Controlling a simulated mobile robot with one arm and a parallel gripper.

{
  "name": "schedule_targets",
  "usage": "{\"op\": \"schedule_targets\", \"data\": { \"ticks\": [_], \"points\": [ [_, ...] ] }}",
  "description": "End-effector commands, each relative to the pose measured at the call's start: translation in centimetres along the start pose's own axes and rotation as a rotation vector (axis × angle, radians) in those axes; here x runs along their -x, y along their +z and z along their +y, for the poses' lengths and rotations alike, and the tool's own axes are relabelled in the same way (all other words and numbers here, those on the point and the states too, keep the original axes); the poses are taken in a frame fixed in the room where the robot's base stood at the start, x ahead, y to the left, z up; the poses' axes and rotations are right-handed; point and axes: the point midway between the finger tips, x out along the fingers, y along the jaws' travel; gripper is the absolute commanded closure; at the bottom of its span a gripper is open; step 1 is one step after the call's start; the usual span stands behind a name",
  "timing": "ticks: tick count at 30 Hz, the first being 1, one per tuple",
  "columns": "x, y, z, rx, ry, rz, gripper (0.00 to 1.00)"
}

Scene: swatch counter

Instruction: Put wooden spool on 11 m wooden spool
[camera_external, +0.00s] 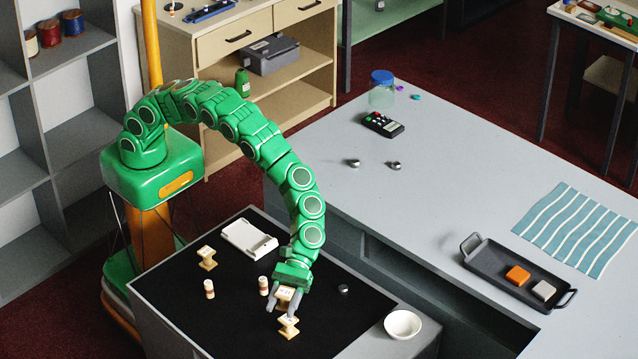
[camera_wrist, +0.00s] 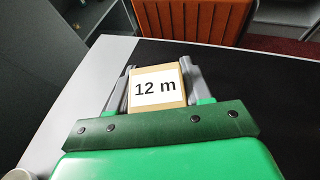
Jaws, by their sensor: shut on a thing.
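My gripper (camera_external: 283,303) is shut on a wooden spool (camera_wrist: 158,87), whose white top label reads "12 m" in the wrist view. The held spool also shows between the fingers in the external view (camera_external: 286,294). A second wooden spool (camera_external: 289,327) stands upright on the black mat just below and in front of the fingertips. I cannot tell whether the two spools touch. A third wooden spool (camera_external: 207,258) stands on the mat at the left, well apart from my gripper. The labels of these two are too small to read, so I cannot tell which is the 11 m spool.
Two small banded cylinders (camera_external: 209,289) (camera_external: 263,286) and a white tray (camera_external: 249,238) are on the black mat (camera_external: 215,325). A dark metallic knob (camera_external: 343,289) lies right of my gripper. A white bowl (camera_external: 402,324) sits by the right edge. The mat's front left is clear.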

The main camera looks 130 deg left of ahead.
Motion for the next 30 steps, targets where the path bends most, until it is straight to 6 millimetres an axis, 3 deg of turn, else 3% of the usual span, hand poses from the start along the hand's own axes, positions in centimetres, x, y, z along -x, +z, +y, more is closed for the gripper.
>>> {"op": "schedule_targets", "data": {
  "ticks": [11,19,30],
  "points": [
    [-0.9,-0.9,0.7,0.002,-0.001,0.000,0.81],
    [-2.0,-3.5,0.7,0.002,-0.001,-0.001,0.81],
    [-2.1,-3.8,0.7,0.001,0.000,-0.001,0.81]
  ]
}}
